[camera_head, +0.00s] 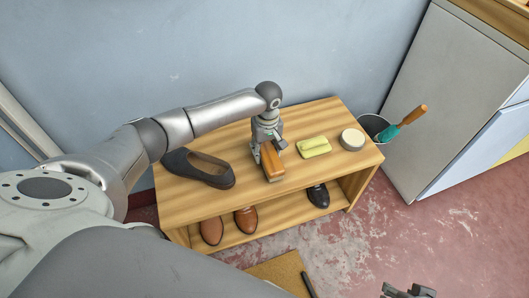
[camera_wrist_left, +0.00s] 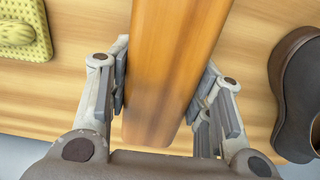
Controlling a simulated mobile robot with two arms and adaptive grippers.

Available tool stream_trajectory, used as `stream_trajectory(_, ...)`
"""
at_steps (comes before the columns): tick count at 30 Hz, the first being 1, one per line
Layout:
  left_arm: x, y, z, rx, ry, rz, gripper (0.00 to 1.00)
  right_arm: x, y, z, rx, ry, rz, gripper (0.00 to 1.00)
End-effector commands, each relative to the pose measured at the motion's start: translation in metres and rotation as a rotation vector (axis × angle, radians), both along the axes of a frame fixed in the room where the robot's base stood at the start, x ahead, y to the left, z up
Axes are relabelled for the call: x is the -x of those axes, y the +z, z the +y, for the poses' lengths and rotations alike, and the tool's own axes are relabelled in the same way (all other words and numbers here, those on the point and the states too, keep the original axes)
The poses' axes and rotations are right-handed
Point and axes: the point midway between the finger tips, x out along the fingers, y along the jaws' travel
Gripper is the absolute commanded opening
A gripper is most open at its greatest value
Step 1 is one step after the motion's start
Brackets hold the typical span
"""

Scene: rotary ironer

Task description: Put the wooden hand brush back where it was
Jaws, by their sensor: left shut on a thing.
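The wooden hand brush (camera_head: 271,165) is a brown wooden block at the middle of the top of a wooden shoe bench (camera_head: 240,209). My left gripper (camera_head: 268,150) points down over it and is shut on it. In the left wrist view the brush (camera_wrist_left: 172,65) runs lengthwise between the two fingers of my left gripper (camera_wrist_left: 165,90). Its bristles are hidden. I cannot tell whether the brush touches the bench top or hangs just above it. Part of my right gripper (camera_head: 408,292) shows at the bottom edge of the head view, mostly cut off.
A dark shoe (camera_head: 199,168) lies left of the brush. A yellow sponge (camera_head: 314,147) and a round tin (camera_head: 352,139) lie right of it. Several shoes stand on the lower shelf. A bucket (camera_head: 374,123) with a green-and-orange brush (camera_head: 404,122) stands beside the bench, near a grey cabinet (camera_head: 450,90).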

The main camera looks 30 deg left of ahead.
Motion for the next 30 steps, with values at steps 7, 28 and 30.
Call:
stream_trajectory(7, 0.0, -0.006, 0.0, 0.001, 0.0, -0.003, 0.09, -0.005, 0.0, 0.002, -0.006, 0.003, -0.025, 0.4)
stream_trajectory(28, 0.0, -0.012, 0.0, 0.001, 0.0, -0.001, 0.68, 0.02, 0.007, -0.001, 0.006, -0.001, -0.003, 0.4)
stream_trajectory(30, 0.0, -0.012, 0.0, 0.001, 0.001, -0.001, 0.68, 0.02, 0.007, -0.001, 0.005, -0.001, -0.004, 0.4)
